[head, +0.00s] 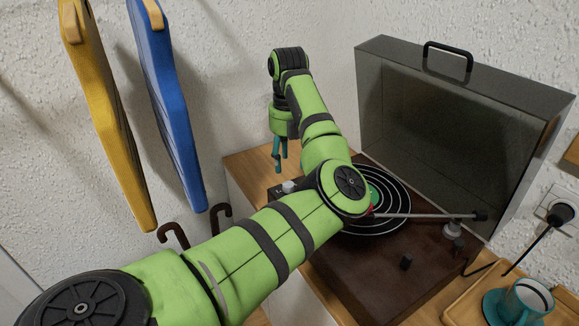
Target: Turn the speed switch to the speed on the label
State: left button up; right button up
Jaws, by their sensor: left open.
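A dark brown record player (400,285) stands on a wooden-topped cabinet, its grey lid (450,120) raised. A black record (390,225) with pale rings lies on it, partly hidden by my left arm. I cannot tell which is the speed switch, and no speed label is readable. My left gripper (280,163) points down with its teal fingers apart and empty, above and just left of the silver knob. My right gripper is out of view.
The tonearm (430,216) reaches across the record. A teal cup (527,300) stands at the lower right, below a wall socket with a black plug (558,214). Yellow (105,110) and blue (170,100) hanging objects are at the left. Bare wood (250,165) shows left of the player.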

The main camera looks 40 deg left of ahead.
aim_at(288, 184)
pick_arm(q)
jog(key=shift+s+d+f, duration=0.1)
jog(key=shift+s+f, duration=0.1)
jog(key=shift+f, duration=0.35)
jog(key=shift+s+d+f, duration=0.1)
jog(key=shift+s+f, duration=0.05)
jog(key=shift+f, duration=0.35)
notch_tip(288, 184, down, 4)
jog(key=shift+w+r+p, duration=0.1)
jog(key=shift+r+p, duration=0.15)
jog(key=shift+p, duration=0.05)
jog(key=shift+f, duration=0.5)
jog(key=shift+c, duration=0.4)
grip_shut()
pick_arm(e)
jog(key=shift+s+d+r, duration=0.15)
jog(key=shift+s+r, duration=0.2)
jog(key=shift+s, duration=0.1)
